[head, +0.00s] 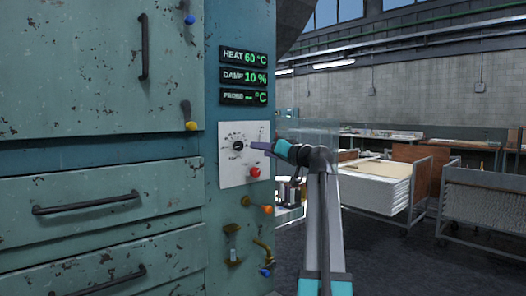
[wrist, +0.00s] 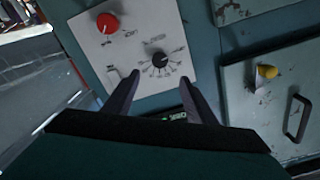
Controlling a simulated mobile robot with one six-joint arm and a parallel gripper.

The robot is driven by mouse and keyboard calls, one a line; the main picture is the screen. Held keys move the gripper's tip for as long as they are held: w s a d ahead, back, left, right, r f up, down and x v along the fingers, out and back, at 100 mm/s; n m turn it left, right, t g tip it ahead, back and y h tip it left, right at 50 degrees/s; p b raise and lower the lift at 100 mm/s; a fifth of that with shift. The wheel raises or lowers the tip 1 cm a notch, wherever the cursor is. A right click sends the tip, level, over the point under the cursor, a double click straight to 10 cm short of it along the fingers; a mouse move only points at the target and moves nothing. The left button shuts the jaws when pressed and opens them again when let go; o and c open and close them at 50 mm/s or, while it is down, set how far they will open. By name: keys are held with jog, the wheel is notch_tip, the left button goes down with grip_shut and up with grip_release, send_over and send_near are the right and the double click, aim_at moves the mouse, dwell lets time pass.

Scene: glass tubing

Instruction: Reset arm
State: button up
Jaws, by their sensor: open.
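My gripper (head: 258,147) is raised in front of the white control panel (head: 232,175) on the teal cabinet (head: 100,140). In the wrist view my gripper (wrist: 158,97) has its two dark fingers apart, with nothing between them. The black dial (wrist: 160,60) lies beyond the fingertips, and I cannot tell how close it is. The dial also shows in the head view (head: 238,146), left of the fingers. A red knob (head: 255,172) sits below the dial; it also shows in the wrist view (wrist: 107,22).
Displays (head: 244,77) read HEAT 60 °C, DAMP 10 % and PROBE with dashes. An orange-handled valve (head: 267,210) and a brass tap (head: 264,250) stick out below the panel. Carts (head: 380,190) stand at the right, with open dark floor (head: 400,270) in front.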

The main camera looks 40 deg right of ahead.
dwell(0.3)
